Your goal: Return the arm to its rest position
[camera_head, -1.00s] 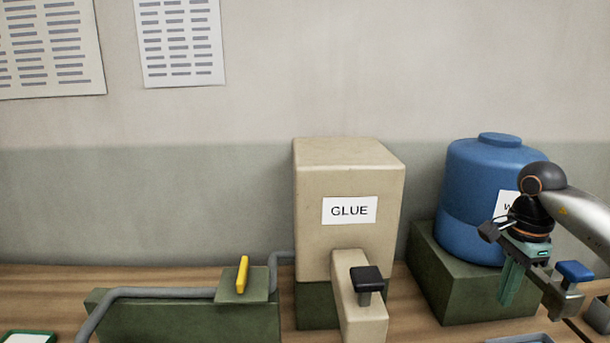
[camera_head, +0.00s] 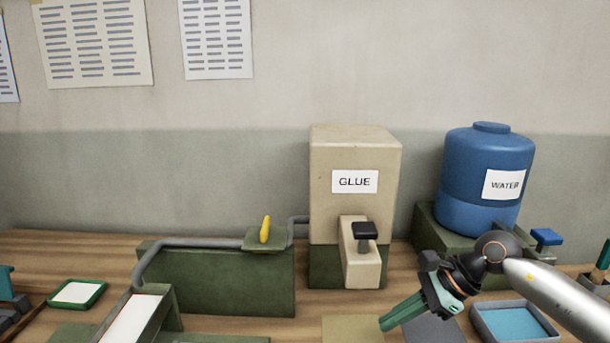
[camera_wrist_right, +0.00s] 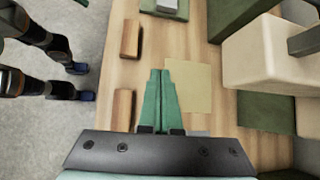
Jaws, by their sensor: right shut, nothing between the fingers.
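My right gripper (camera_head: 388,323) is in the head view at lower right, its arm coming in from the right edge. Its green fingers are shut with nothing between them, pointing down and left over the tabletop, in front of the water tank and right of the glue dispenser. In the right wrist view the closed fingers (camera_wrist_right: 160,73) lie side by side over the wood, beside a tan square (camera_wrist_right: 200,86). The tan square also shows in the head view (camera_head: 350,329). I do not see my left gripper.
The beige glue dispenser (camera_head: 325,210) with its black-topped spout (camera_head: 362,262) stands at the back. The blue water tank (camera_head: 480,165) stands right of it. A blue-bottomed tray (camera_head: 483,323) is beside the arm. A green bench with a grey pipe (camera_head: 215,285) stands left.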

